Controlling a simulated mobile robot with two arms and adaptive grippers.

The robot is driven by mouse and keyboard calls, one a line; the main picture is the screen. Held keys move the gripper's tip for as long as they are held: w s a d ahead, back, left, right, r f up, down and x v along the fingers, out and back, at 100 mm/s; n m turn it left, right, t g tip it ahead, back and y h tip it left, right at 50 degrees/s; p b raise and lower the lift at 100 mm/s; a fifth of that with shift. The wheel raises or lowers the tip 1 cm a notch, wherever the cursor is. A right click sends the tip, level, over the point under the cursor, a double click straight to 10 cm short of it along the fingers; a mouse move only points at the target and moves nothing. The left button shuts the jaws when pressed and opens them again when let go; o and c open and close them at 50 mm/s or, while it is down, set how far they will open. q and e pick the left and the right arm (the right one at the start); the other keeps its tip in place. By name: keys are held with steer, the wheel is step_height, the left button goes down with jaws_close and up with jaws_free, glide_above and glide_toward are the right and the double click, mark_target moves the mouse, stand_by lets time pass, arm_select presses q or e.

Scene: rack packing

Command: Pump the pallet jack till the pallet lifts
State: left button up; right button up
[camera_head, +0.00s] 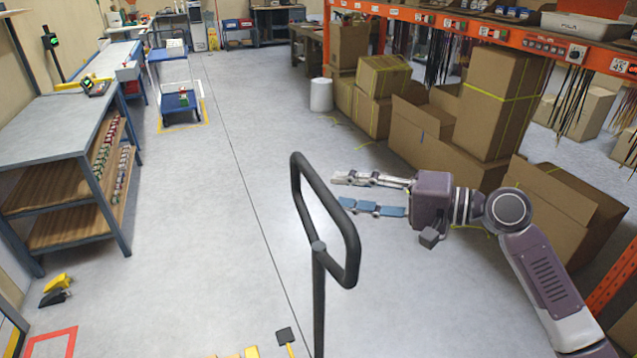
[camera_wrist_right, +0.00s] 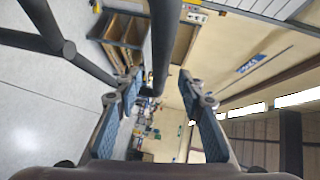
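The pallet jack's black loop handle (camera_head: 352,250) stands upright on its shaft (camera_head: 319,310) in the lower middle of the head view. A black pad (camera_head: 285,335) on a yellow stem and yellow parts (camera_head: 250,352) show at the bottom edge. My right gripper (camera_head: 339,190) is open, its fingers pointing left just to the right of the loop. In the right wrist view, a dark handle bar (camera_wrist_right: 164,40) shows between the spread fingertips (camera_wrist_right: 158,80); contact cannot be told. No pallet is visible, and my left gripper is out of view.
Cardboard boxes (camera_head: 495,100) stand under an orange rack (camera_head: 480,28) at right. A workbench (camera_head: 60,130) with shelves and a blue cart (camera_head: 180,103) are at left. The grey floor (camera_head: 190,220) left of the handle is mostly clear.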

mark_target(322, 184)
steer(key=p+x, duration=0.1)
steer(key=x, duration=0.4)
steer(key=shift+w+a+r+p, duration=0.1)
steer(key=shift+w+a+p, duration=0.05)
steer(key=shift+a+p, duration=0.2)
steer(key=shift+w+a+f, duration=0.2)
steer(key=shift+a+f, duration=0.05)
steer(key=shift+a, duration=0.15)
jaws_close()
